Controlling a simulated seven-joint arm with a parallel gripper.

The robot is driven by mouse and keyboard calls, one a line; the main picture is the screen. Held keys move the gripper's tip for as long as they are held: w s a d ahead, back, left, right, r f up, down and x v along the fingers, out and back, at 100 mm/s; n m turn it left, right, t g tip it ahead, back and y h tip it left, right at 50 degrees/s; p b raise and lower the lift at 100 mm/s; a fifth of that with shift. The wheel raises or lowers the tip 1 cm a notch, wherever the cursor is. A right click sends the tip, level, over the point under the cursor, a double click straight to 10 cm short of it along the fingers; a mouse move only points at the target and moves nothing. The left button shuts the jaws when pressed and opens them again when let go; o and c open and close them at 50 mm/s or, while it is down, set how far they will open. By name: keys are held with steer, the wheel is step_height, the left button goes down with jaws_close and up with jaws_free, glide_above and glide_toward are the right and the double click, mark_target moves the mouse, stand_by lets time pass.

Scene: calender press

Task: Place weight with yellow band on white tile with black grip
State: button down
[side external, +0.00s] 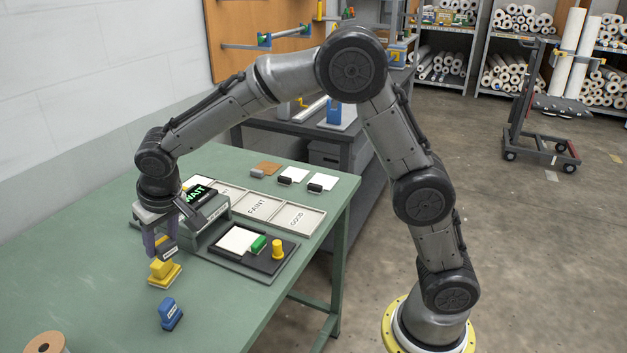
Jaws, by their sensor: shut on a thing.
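I take this for the weight with the yellow band; the band itself is too small to make out. I cannot tell whether its base touches the table. Nothing is on either.
A blue block (171,315) stands in front of the yellow one. A labelled tray (262,208) and a brown tile (268,168) lie behind.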

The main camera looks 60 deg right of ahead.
steer(key=s+d+m+g+h, duration=0.1)
steer(key=s+d+m, duration=0.2)
steer(key=d, duration=0.9)
steer(key=s+d+m+h, duration=0.1)
steer(key=s+d+m, duration=0.15)
steer(key=d, duration=0.95)
steer(key=s+d+r+m+g+h, duration=0.1)
steer(key=s+d+m, duration=0.2)
steer(key=s+d, duration=0.5)
steer(key=s+d+r+m+h, duration=0.1)
steer(key=s+d+m, duration=0.2)
steer(key=s+d, duration=0.5)
glide_toward(321, 181)
steer(key=shift+w+d+f, duration=0.1)
steer(key=shift+d+f, duration=0.05)
steer(key=shift+d, duration=0.55)
steer(key=shift+w+d+f, duration=0.35)
steer(key=shift+w+f, duration=0.05)
steer(key=shift+f, duration=0.2)
steer(key=shift+w+d+f, duration=0.1)
steer(key=shift+f, duration=1.55)
steer(key=shift+f, duration=0.15)
